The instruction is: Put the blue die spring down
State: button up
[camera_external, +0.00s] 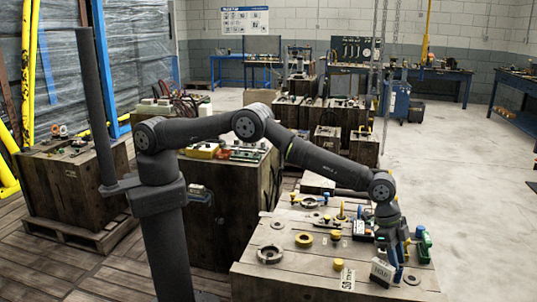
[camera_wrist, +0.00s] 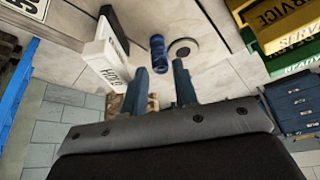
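The blue die spring (camera_wrist: 157,52) shows in the wrist view just beyond my fingertips, between a white HOLD sign (camera_wrist: 108,62) and a round metal ring (camera_wrist: 183,48). My gripper (camera_wrist: 160,68) has its two blue fingers apart, with a gap on both sides of the spring in the picture. The spring seems to rest on the wooden block top. In the external view my gripper (camera_external: 395,258) points down over the near right part of the block top, beside the HOLD sign (camera_external: 381,270). The spring is hard to tell from my blue fingers there.
The wooden block (camera_external: 300,283) carries rings, yellow-topped parts and a small white sign (camera_external: 347,279). In the wrist view, yellow and green labelled bins (camera_wrist: 285,30) and blue drawers (camera_wrist: 298,105) lie to the right.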

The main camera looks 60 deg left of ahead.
aim_at(398, 274)
jog(key=v, duration=0.8)
jog(key=shift+r, duration=0.15)
dwell(0.4)
jog(key=x, duration=1.2)
jog(key=shift+f, duration=0.2)
jog(key=shift+a+r, duration=0.1)
jog(key=shift+r, duration=0.05)
